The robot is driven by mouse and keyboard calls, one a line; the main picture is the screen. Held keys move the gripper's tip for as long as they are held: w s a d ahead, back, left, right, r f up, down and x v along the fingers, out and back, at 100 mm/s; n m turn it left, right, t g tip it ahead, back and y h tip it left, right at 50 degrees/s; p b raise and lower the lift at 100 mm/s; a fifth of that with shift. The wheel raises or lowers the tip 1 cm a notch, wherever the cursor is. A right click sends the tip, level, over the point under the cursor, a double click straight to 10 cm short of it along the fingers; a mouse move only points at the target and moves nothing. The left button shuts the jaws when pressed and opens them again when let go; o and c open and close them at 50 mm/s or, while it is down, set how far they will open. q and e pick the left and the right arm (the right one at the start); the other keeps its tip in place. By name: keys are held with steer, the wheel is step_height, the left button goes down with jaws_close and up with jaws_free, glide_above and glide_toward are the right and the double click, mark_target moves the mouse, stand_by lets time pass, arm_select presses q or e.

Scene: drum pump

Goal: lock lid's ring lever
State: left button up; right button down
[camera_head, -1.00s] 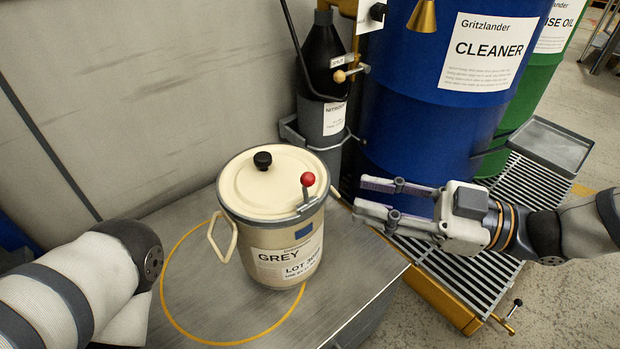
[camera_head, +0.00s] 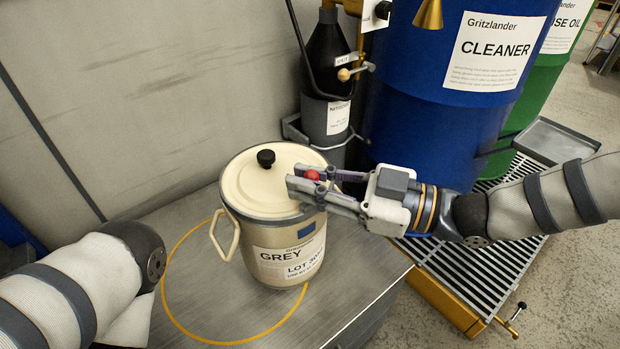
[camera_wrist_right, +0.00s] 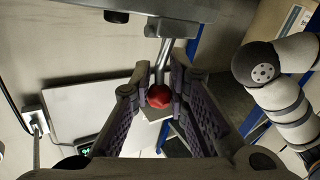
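A cream pail (camera_head: 285,250) labelled GREY stands upright on the metal bench, with its cream lid (camera_head: 245,185) and black knob (camera_head: 266,158) on top. A grey ring runs around the lid's edge. The ring lever's red ball (camera_head: 312,175) shows between the fingers of my right gripper (camera_head: 296,178); the head view hides its stalk. In the right wrist view, the metal lever stalk (camera_wrist_right: 164,58) ends in the red ball (camera_wrist_right: 159,97), between the two purple-padded fingers. The fingers are apart, and firm contact cannot be made out. My left gripper is out of view; only its arm shows.
A yellow circle (camera_head: 168,300) is marked on the bench around the pail. Blue (camera_head: 420,120) and green (camera_head: 530,100) drums stand on a grated pallet at right. A wall borders the bench behind.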

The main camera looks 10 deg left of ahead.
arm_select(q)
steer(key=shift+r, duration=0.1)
arm_select(e)
steer(key=shift+w+a+r+h+p, duration=0.1)
steer(key=shift+r+h+p, duration=0.25)
steer(key=shift+p, duration=0.45)
steer(key=p, duration=0.1)
steer(key=m+h+p, duration=0.1)
steer(key=p, duration=0.1)
steer(key=shift+w+a+g+h, duration=0.25)
steer(key=shift+w+a+g, duration=0.05)
steer(key=shift+g, duration=0.1)
steer(key=shift+w+a+f+m+h+p, duration=0.2)
steer(key=shift+m+h+p, duration=0.35)
steer(key=shift+p, duration=0.2)
steer(key=shift+w+a+f+m+g+h+p, duration=0.15)
steer(key=shift+f+m+g+h+p, duration=0.15)
steer(key=shift+g+h+p, duration=0.4)
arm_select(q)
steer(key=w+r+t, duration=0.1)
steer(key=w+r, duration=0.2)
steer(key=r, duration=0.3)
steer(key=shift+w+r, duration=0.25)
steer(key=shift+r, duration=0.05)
arm_select(e)
steer(key=shift+w+f+h, duration=0.1)
steer(key=shift+f+h, duration=0.1)
steer(key=shift+h, duration=0.15)
steer(key=shift+a+f+m, duration=0.1)
steer(key=shift+m, duration=0.15)
